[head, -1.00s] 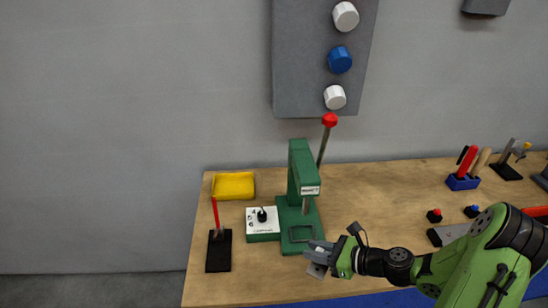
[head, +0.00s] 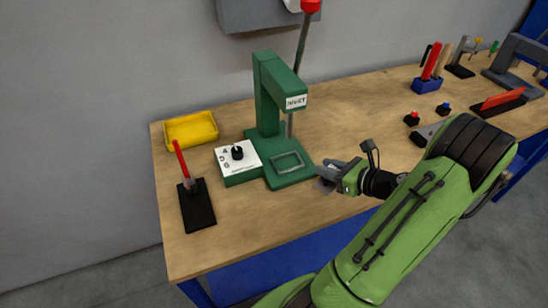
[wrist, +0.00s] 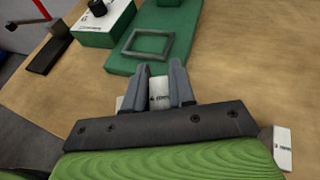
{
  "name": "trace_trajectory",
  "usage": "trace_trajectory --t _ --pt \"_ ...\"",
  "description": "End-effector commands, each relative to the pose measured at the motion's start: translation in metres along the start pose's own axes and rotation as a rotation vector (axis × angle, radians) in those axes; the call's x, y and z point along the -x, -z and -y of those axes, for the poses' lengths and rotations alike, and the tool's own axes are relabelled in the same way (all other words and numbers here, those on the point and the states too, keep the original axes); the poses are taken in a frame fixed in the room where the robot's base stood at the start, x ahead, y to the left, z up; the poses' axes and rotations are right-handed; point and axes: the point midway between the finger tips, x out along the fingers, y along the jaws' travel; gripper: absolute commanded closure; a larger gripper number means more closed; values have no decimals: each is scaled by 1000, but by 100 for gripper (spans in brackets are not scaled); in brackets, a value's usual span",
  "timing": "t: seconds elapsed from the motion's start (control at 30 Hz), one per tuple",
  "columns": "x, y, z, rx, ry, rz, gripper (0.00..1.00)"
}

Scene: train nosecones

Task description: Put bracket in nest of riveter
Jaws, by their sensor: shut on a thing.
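The green riveter (head: 268,100) stands on the wooden bench, with a red-knobbed lever rising behind it. Its nest (head: 289,162), a raised rectangular frame on the green base, looks empty; it also shows at the top of the wrist view (wrist: 148,44). My gripper (head: 328,172) is just right of the riveter base, above the bench near its front edge. In the wrist view my gripper (wrist: 163,78) is shut on the bracket (wrist: 159,92), a pale grey piece with small dark print between the fingers. The bracket is apart from the nest; its lower part is hidden by the gripper.
A white-topped selector box (head: 239,160) adjoins the riveter's left side. A yellow bin (head: 191,130) and a black stand with a red-handled tool (head: 197,205) are farther left. A blue tool holder (head: 426,85) and small buttons stand at right. Bench behind the gripper is clear.

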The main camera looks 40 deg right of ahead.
Motion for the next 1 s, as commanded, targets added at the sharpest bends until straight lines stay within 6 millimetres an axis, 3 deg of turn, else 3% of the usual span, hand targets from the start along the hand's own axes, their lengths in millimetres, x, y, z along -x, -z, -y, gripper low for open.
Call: trace_trajectory --t 0.03,0.23,0.63,0.73,1.0 --pt "-17 -6 -2 8 -8 0 100" --pt "-73 -29 -2 7 -7 0 100" --pt "-134 -56 -2 6 -6 1 100" --pt "-140 -39 -1 -3 -2 -2 100" --pt "-139 -40 -1 1 -2 -1 100"
